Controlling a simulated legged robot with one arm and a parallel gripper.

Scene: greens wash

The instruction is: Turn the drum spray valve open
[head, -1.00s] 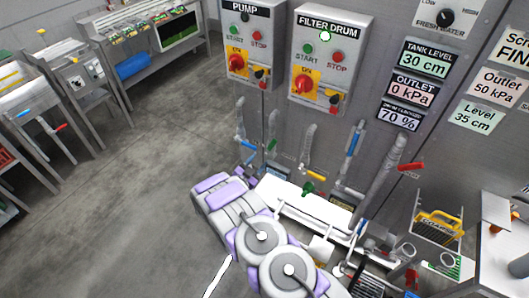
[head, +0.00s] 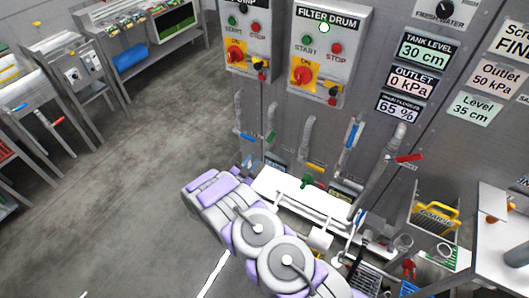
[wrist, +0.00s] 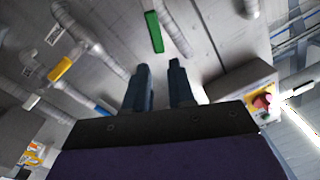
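Several pipes with coloured valve handles stand along the grey wall. In the head view they include a blue handle (head: 248,137), a green handle (head: 271,137), a yellow handle (head: 315,168) and a red handle (head: 410,158). No label legible here tells me which is the drum spray valve. In the wrist view the green handle (wrist: 154,31) is straight beyond my fingertips, apart from them, and the yellow handle (wrist: 61,68) is to the left. My gripper (wrist: 160,70) is open and empty, its two dark fingers apart. In the head view my arm largely hides it.
The FILTER DRUM box (head: 326,55) has a lit green lamp. Displays show tank level 30 cm, outlet 0 kPa (head: 411,81) and 65 % (head: 398,108). A white trough (head: 315,200) lies below the pipes. A red knob (wrist: 263,101) shows right in the wrist view. Floor at left is clear.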

